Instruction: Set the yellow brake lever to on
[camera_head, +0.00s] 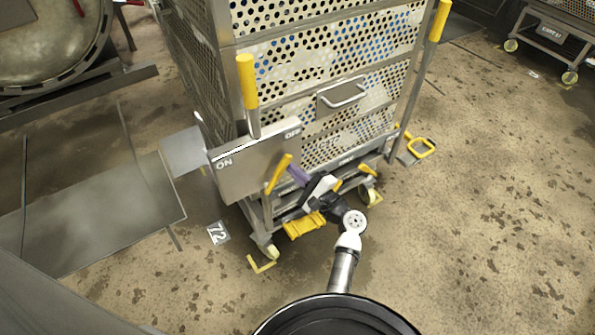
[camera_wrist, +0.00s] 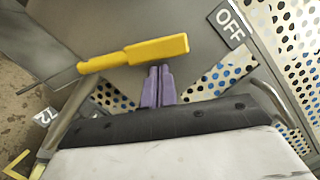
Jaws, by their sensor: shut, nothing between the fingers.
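The yellow brake lever (camera_head: 279,174) stands in front of a grey plate (camera_head: 240,172) marked ON at its left and OFF at its right. In the wrist view the lever's yellow grip (camera_wrist: 150,52) lies across the picture, its thick end toward the OFF label (camera_wrist: 227,22) and its thin rod at the left. My gripper (camera_head: 291,170) is shut and empty, its purple fingers together. In the wrist view the fingertips (camera_wrist: 158,70) are right at the lower edge of the grip, near its middle; I cannot tell whether they touch it. The ON label is out of the wrist view.
The plate is on a perforated metal cart (camera_head: 335,140) on castors. Upright yellow-topped handles (camera_head: 247,80) rise at its corners. A yellow part (camera_head: 305,225) sits low at the cart's front, below my gripper. A floor marker (camera_head: 218,233) reads 72.

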